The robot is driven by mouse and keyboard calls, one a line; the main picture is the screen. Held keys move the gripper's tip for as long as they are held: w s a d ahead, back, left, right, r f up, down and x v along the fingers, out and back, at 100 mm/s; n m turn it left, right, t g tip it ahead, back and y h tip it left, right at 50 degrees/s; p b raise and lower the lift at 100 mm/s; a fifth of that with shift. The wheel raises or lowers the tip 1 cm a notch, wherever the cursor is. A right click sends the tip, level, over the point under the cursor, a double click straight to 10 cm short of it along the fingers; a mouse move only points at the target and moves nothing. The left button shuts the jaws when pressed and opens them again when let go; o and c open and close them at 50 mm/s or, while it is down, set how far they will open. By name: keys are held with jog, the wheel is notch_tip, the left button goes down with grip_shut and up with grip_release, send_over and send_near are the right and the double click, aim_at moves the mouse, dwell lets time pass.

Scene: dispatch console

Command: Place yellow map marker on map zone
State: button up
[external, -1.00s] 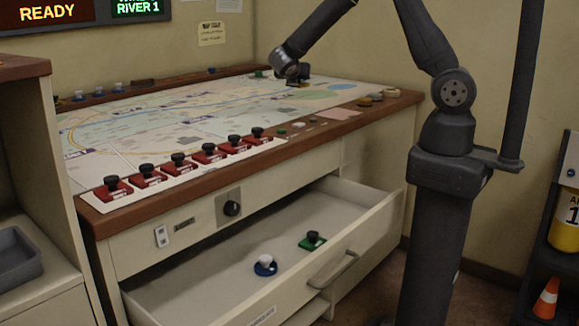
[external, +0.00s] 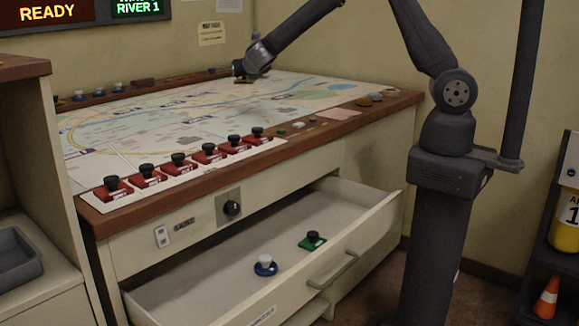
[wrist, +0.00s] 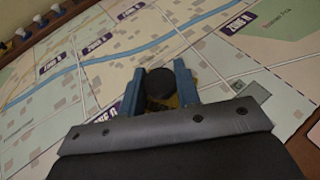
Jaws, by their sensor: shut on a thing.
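The yellow map marker (wrist: 158,84) shows in the wrist view as a round black knob with bits of a yellow base under it. My gripper (wrist: 158,90) has its two blue fingers closed on either side of the knob. In the external view my gripper (external: 241,70) is low over the back part of the map board (external: 200,118); the marker is too small to make out there. The map carries several purple zone labels, one of them (wrist: 238,23) at the upper right of the wrist view. Whether the marker touches the map is hidden.
A row of red-based black knobs (external: 178,162) lines the map's front edge. Small discs (external: 368,99) sit on the right wooden rim. The open drawer (external: 230,235) holds a blue marker (external: 265,266) and a green marker (external: 312,241). The map's middle is clear.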

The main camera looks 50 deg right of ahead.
jog(key=w+a+n+t+y, duration=0.25)
jog(key=a+n+y, duration=0.25)
jog(key=a, duration=1)
jog(key=n+g+y, duration=0.2)
jog(key=n+y, duration=0.4)
jog(key=y, duration=0.2)
send_over(131, 154)
jog(key=f, duration=0.6)
jog(key=shift+w+d+f, duration=0.2)
jog(key=shift+d+f, duration=0.15)
jog(key=shift+d, duration=0.05)
jog(key=shift+a+f, duration=0.15)
jog(key=shift+a, duration=0.1)
jog(key=shift+f, duration=2.05)
jog(key=shift+h, duration=0.3)
